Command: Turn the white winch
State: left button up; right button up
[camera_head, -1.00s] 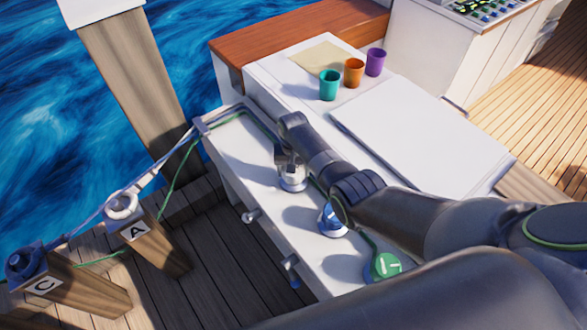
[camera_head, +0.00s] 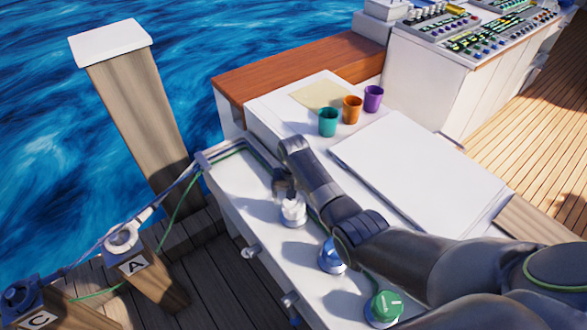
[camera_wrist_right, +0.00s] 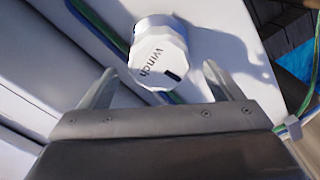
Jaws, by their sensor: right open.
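The white winch (camera_head: 293,212) stands on the white side ledge, the farthest of three winches in a row. In the right wrist view the white winch (camera_wrist_right: 158,55) shows its faceted top with the word "winch" and a dark slot. My right gripper (camera_head: 284,190) is just above and behind it in the head view. In the right wrist view the right gripper (camera_wrist_right: 160,85) has its two fingers spread wide, with the winch beyond and between the tips. I see no contact. My left gripper is not in view.
A blue winch (camera_head: 331,257), partly behind my arm, and a green winch (camera_head: 384,306) stand nearer on the ledge. Three cups, including an orange cup (camera_head: 352,110), stand on the white hatch top.

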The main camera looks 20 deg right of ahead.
aim_at(294, 202)
notch_tip(294, 202, up, 13)
jog(key=shift+f, duration=0.2)
jog(key=shift+f, duration=0.1)
dwell(0.5)
